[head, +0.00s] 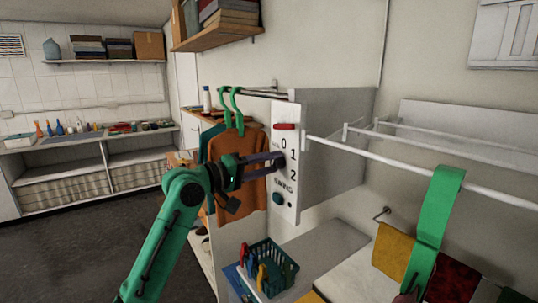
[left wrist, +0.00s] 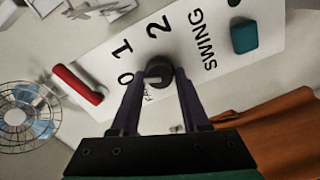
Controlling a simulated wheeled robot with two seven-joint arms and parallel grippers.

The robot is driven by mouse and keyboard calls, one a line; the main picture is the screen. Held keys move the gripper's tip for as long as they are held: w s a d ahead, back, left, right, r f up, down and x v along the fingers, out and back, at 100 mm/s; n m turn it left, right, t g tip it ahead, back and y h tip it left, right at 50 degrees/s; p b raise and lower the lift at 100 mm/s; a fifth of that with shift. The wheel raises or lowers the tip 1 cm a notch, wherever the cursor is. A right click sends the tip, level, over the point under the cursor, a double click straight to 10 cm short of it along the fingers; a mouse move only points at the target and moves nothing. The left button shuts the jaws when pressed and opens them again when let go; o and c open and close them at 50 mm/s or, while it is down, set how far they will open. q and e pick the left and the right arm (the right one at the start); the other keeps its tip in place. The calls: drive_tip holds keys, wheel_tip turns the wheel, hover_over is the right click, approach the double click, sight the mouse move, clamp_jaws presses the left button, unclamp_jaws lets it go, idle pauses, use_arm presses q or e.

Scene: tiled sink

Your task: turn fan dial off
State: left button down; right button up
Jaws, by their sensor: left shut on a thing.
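The white control panel (head: 285,215) stands upright in the middle of the head view, with printed 0, 1, 2 and SWING. In the left wrist view the panel (left wrist: 205,75) shows the dark round fan dial (left wrist: 159,70), ringed by 0, 1 and 2. A pale mark shows on the dial's face, but I cannot tell which number it points to. My left gripper (head: 279,164) reaches the panel from the left, and its dark fingers are shut on the dial, one on each side. The gripper also shows in the left wrist view (left wrist: 160,82). The fingers hide the dial in the head view.
A red bar (head: 285,127) and a teal knob (head: 278,198) sit on the panel. An orange shirt (head: 240,195) hangs close beside my gripper. A teal basket (head: 272,267) stands below. A drying rack (head: 400,160) extends right. A caged fan (left wrist: 25,118) shows in the left wrist view.

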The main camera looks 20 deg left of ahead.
use_arm(q)
drive_tip(key=n+p, duration=0.2)
drive_tip(key=n, duration=0.1)
drive_tip(key=shift+n+p, duration=0.7)
drive_tip(key=shift+p, duration=0.05)
drive_tip(key=shift+f, duration=0.1)
drive_tip(key=shift+c, duration=2)
unclamp_jaws()
